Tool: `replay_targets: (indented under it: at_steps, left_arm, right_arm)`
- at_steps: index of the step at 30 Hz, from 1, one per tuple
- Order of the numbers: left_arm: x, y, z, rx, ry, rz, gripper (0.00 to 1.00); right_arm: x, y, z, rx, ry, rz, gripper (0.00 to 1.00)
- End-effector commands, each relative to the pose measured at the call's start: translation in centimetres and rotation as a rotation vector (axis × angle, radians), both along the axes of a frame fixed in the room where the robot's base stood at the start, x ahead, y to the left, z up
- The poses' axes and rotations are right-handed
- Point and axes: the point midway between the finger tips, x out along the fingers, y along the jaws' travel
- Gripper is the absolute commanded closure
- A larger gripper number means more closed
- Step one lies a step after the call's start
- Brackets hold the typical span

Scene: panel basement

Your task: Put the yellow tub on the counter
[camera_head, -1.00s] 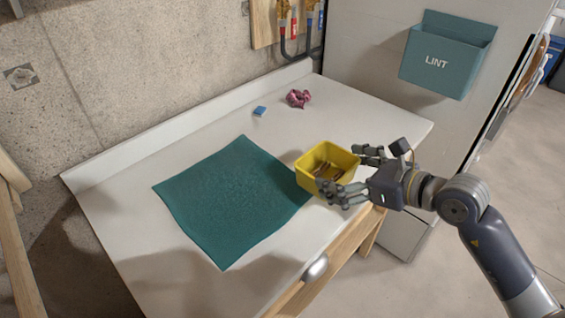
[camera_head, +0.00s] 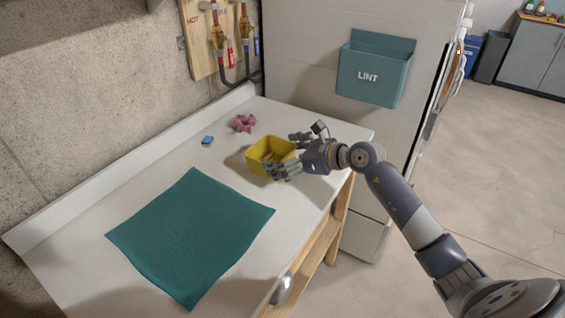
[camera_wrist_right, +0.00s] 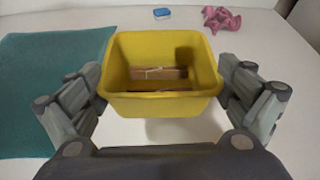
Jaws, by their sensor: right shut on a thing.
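The yellow tub (camera_head: 263,163) is upright over the back right part of a white worktop (camera_head: 110,205). A shadow lies to its left, and it looks held slightly above the surface, though the gap is hard to see. My right gripper (camera_head: 286,154) is shut on the tub, with fingers at both sides. In the right wrist view the tub (camera_wrist_right: 160,107) fills the space between the fingers of my right gripper (camera_wrist_right: 165,95). Brown things, one a tied bundle, lie inside it. My left gripper is not in view.
A teal mat (camera_head: 190,235) lies left of the tub. A blue block (camera_head: 207,140) and a pink scrunched cloth (camera_head: 243,123) lie behind it. A teal LINT bin (camera_head: 372,75) hangs beyond. A grey cabinet with a wooden top (camera_head: 535,50) stands far right across open floor.

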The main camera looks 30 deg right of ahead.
Motion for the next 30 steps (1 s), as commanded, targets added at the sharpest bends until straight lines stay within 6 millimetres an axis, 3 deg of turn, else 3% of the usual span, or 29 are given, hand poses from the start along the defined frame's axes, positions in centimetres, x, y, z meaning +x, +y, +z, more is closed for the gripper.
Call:
replay_targets:
  at_steps: [6,17,18,19,30]
  left_arm:
    - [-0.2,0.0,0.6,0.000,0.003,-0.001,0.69]
    - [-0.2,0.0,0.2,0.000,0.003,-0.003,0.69]
    - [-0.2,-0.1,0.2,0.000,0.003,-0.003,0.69]
    - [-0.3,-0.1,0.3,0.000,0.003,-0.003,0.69]
    - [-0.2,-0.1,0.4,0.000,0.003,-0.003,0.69]
  right_arm:
    - [-0.1,0.0,-2.8,0.003,0.003,-0.002,0.29]
    - [-0.1,0.0,-3.4,0.001,0.003,-0.001,0.29]
    - [-0.1,0.0,-3.4,0.000,0.003,-0.001,0.02]
    - [-0.1,0.0,-3.3,0.001,0.003,-0.001,0.00]
    - [-0.1,0.0,-3.2,0.001,0.003,-0.001,0.00]
